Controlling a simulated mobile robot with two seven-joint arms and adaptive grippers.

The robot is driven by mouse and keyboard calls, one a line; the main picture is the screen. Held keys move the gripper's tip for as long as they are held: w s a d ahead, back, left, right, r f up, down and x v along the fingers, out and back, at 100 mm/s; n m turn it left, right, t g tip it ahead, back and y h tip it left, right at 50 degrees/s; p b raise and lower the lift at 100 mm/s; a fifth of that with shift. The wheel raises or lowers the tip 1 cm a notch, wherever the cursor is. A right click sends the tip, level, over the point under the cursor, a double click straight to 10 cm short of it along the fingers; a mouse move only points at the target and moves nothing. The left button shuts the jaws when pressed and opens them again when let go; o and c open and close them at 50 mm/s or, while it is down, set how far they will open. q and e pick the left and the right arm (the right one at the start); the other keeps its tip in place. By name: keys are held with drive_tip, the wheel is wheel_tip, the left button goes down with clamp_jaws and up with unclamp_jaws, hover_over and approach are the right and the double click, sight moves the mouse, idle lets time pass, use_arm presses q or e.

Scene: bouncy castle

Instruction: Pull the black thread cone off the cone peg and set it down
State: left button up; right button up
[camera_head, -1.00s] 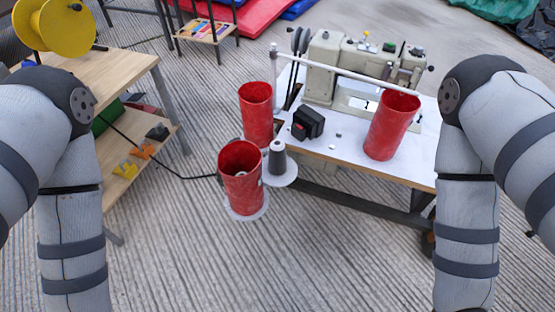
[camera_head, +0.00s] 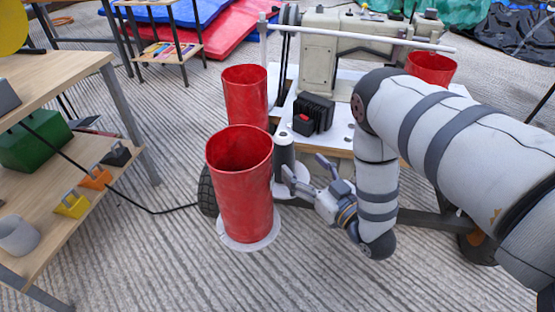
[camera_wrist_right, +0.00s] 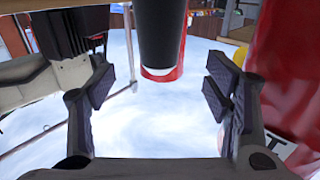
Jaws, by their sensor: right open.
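The black thread cone (camera_head: 284,152) stands upright on a white disc (camera_head: 290,198) beside the sewing table in the head view. The large red cylinder in front hides part of it. In the right wrist view the cone (camera_wrist_right: 160,38) hangs in at the top centre, between the fingers but farther off, with space on both sides. My right gripper (camera_head: 306,172) is open and just right of the cone; its spread fingers (camera_wrist_right: 160,86) hold nothing. The cone peg cannot be made out. My left gripper is out of view.
A red cylinder (camera_head: 240,195) stands on a white disc left of the cone. Another red cylinder (camera_head: 246,98) is behind it, and a third (camera_head: 431,68) is at the right. A sewing machine (camera_head: 340,50) and black box (camera_head: 313,113) occupy the table. A wooden shelf (camera_head: 60,78) is at left.

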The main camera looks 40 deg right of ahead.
sight(289, 151)
drive_tip(key=w, duration=0.3)
drive_tip(key=w+b, duration=0.1)
drive_tip(key=w, duration=0.2)
drive_tip(key=w+b, duration=0.1)
drive_tip(key=w, duration=0.2)
drive_tip(key=shift+d+f, duration=0.15)
drive_tip(key=shift+d, duration=0.2)
drive_tip(key=shift+w+b, duration=0.35)
drive_tip(key=shift+w, duration=0.1)
drive_tip(key=c, duration=1.5)
drive_tip(key=shift+r, duration=0.25)
